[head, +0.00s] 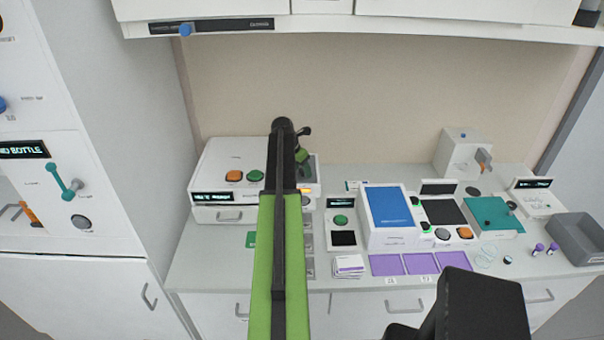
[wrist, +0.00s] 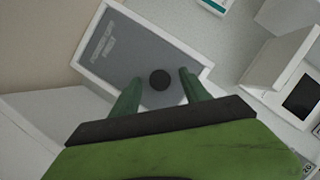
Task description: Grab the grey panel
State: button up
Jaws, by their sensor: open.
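The grey panel (wrist: 130,52) shows in the wrist view, set in a white frame, with pale lettering at its upper left and a round black knob (wrist: 159,80) near its lower right. My gripper (wrist: 161,77) is open, with one green finger on each side of the knob in the picture. I see no contact, and the depth between fingertips and knob is hard to judge. In the head view my gripper (head: 303,155) is over the right end of a white machine (head: 240,165) at the back of the counter. My arm hides most of the panel area there.
The machine has orange and green buttons. Right of my arm stand a small white device (head: 341,228), a blue-topped box (head: 390,207) and purple mats (head: 420,263). A grey bin (head: 580,238) is at the far right. An upper cabinet (head: 390,22) overhangs the back, and a tall cabinet stands left.

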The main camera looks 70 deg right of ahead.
grip_shut()
jog(key=shift+r, duration=0.15)
jog(key=r+p, duration=0.2)
jog(key=s+r+p, duration=0.1)
jog(key=r+p, duration=0.2)
jog(key=shift+a+r, duration=0.1)
jog(key=shift+a, duration=0.1)
jog(key=s+a+r+p, duration=0.2)
jog(key=s+r+p, duration=0.3)
jog(key=s, duration=0.5)
jog(key=shift+s+a+r+p, duration=0.2)
jog(key=shift+r+p, duration=0.1)
jog(key=shift+p, duration=0.2)
